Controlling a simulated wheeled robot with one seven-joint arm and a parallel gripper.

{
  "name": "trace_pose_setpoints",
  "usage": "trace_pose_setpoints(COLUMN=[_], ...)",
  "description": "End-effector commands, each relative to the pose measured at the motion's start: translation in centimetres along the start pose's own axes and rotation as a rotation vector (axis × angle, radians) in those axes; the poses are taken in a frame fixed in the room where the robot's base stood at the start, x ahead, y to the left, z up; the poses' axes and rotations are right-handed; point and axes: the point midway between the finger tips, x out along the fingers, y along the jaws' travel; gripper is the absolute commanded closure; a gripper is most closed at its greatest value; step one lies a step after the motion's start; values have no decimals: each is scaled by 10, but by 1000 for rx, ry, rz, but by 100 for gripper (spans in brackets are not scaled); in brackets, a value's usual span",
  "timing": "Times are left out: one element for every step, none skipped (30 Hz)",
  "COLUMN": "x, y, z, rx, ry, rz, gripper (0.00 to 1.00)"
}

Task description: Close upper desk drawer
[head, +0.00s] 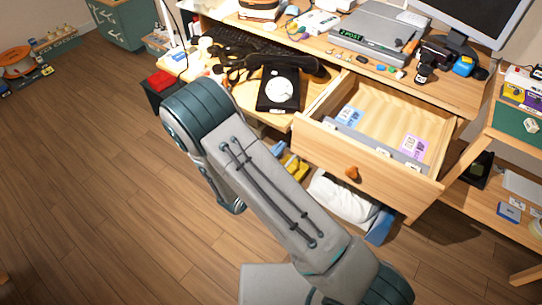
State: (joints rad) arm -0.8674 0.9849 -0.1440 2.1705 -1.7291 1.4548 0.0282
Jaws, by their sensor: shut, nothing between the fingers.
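The upper desk drawer (390,176) is light wood and stands pulled out from under the desktop, right of centre in the head view. A round orange-brown wooden knob (352,172) is on its front panel. A blue-and-white card (348,116), a pink card (412,147) and a long grey strip lie inside. My grey and teal arm reaches from the lower right up to a bend at the desk's left front, left of the drawer and apart from it in the picture. I cannot make out my gripper; the arm hides what lies behind it.
A grey device (372,35) and a monitor (475,20) stand behind. A shelf unit (500,150) is close on the right. White and yellow items lie below the drawer. The floor (80,170) at left is clear.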

Motion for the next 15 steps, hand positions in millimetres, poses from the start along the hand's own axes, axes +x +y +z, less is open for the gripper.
trace_pose_setpoints(x=[12,19,27,32,38,44,49,53,58,61,64,67,68,70,71], y=[-2,-1,-1,-1,-2,-1,-1,-1,-1,-1,-1,-1,-1,-1,-1], z=[0,0,0,0,0,0,0,0,0,0,0,0,0,0,0], rx=[0,0,0,-1,0,0,-1,-1,-1,-1,-1,-1,-1,-1,-1], ry=[-1,0,0,-1,-1,0,1,1,1,0,0,0,0,0,0], rz=[-5,-4,-5,-4,-5,-4,-3,-4,-3,-2,-2,-3,-3,-3,-2], gripper=[100,100,100,100,100,100,100,100,100,100,100,100,100,100,100])
